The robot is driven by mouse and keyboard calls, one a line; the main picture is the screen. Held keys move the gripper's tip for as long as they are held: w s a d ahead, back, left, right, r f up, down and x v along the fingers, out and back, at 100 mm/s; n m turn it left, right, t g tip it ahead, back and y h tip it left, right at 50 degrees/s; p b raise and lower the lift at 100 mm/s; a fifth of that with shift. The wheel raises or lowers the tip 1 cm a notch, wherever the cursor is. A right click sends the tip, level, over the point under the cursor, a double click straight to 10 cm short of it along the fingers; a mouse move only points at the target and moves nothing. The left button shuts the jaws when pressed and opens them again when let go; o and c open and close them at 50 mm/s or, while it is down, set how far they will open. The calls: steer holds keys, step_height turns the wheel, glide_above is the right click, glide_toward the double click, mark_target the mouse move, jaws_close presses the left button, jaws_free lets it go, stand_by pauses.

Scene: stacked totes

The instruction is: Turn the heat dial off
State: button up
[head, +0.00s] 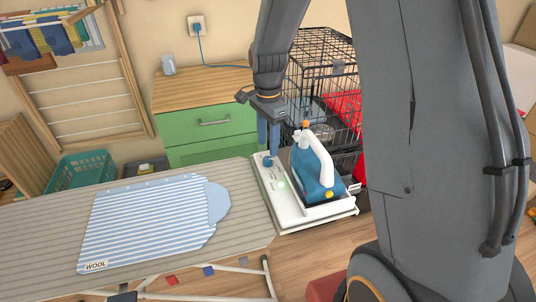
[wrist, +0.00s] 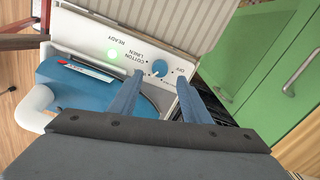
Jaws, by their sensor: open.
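The blue round heat dial (wrist: 159,67) sits on the white iron station (wrist: 85,30), with OFF, LINEN and COTTON printed around it. A small white mark shows on the dial's near side; I cannot tell which setting it points to. The dial also shows in the head view (head: 267,161). My gripper (wrist: 160,76) is open, its two blue fingers pointing at the dial, one to each side in the wrist view. Contact cannot be told. In the head view my gripper (head: 268,146) is right above the dial. The blue iron (head: 316,177) with a white handle rests on the station.
A green light (wrist: 113,54) glows beside READY. A striped blue garment (head: 150,222) labelled WOOL lies on the ironing board (head: 45,230). A green drawer cabinet (head: 207,130) and a black wire cage (head: 325,75) stand behind. A blue cord (head: 215,62) runs from the wall outlet (head: 196,25).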

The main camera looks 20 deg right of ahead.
mark_target(268, 158)
steer(key=shift+f+p, duration=0.45)
steer(key=shift+f, duration=2.35)
steer(key=shift+c, duration=0.2)
steer(key=c, duration=1)
